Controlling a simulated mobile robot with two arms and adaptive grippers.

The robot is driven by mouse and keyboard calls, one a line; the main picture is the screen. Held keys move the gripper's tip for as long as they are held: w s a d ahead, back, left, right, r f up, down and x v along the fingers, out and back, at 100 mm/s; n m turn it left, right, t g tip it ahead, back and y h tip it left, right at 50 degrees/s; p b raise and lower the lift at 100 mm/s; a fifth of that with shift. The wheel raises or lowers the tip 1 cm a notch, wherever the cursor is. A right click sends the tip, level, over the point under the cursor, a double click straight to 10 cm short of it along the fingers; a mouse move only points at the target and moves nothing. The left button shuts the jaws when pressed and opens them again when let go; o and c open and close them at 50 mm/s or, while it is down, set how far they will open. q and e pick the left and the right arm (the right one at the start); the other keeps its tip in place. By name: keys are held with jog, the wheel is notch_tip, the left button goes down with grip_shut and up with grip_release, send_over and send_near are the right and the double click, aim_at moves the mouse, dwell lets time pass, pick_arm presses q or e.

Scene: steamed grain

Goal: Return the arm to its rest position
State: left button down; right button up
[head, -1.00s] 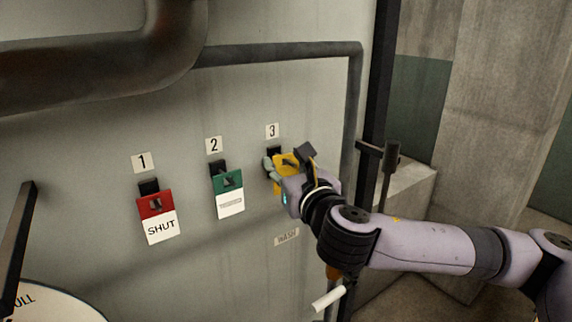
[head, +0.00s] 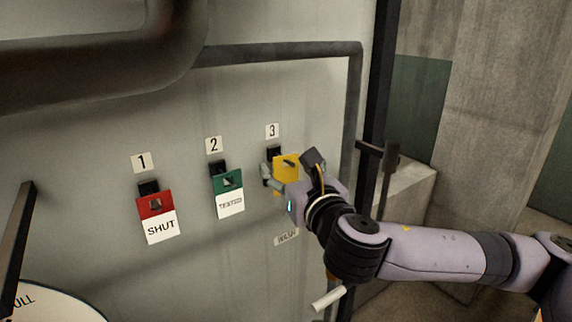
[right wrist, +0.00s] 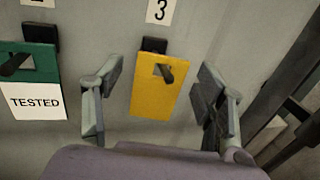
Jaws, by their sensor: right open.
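My right gripper (head: 286,180) is in front of hook 3 on the grey panel. In the right wrist view my right gripper (right wrist: 158,95) is open, one finger on each side of the yellow tag (right wrist: 158,98), with gaps to both. The yellow tag (head: 287,166) hangs on a dark hook under the label 3, partly hidden by the gripper in the head view. My right arm reaches in from the right. My left gripper does not show.
A red tag (head: 155,204) with a SHUT card hangs under 1, and a green tag (head: 227,182) with a TESTED card under 2. A dark pipe (head: 280,52) crosses the panel above. A dark upright lever (head: 389,160) stands close right of the gripper. A white handle (head: 329,298) sticks out below.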

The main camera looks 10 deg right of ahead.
jog(key=s, duration=0.5)
jog(key=s+a+f+m+g, duration=0.1)
jog(key=s+f+m+g, duration=0.25)
jog(key=f+m, duration=0.7)
jog(key=s+a+f+m+g, duration=0.1)
jog(key=s+f+m+g, duration=0.25)
jog(key=f+m, duration=0.7)
jog(key=s+d+f+m+g+h, duration=0.1)
jog(key=s+d+f+m+g, duration=0.35)
jog(key=s+f+m, duration=0.45)
jog(key=s+d+f+m+g+h, duration=0.1)
jog(key=s+d+f+m+g, duration=0.35)
jog(key=s+f, duration=0.8)
notch_tip(320, 180, down, 28)
jog(key=b, duration=0.3)
jog(key=s+d+f+b, duration=0.1)
jog(key=s+d+f, duration=0.1)
jog(key=s+f, duration=0.6)
jog(key=s+d+f+b, duration=0.1)
jog(key=s+f, duration=0.8)
jog(key=f, duration=0.1)
jog(key=shift+d+f+m+g+h, duration=0.3)
jog(key=shift+d+f+m+g, duration=0.05)
jog(key=shift+f+g, duration=0.05)
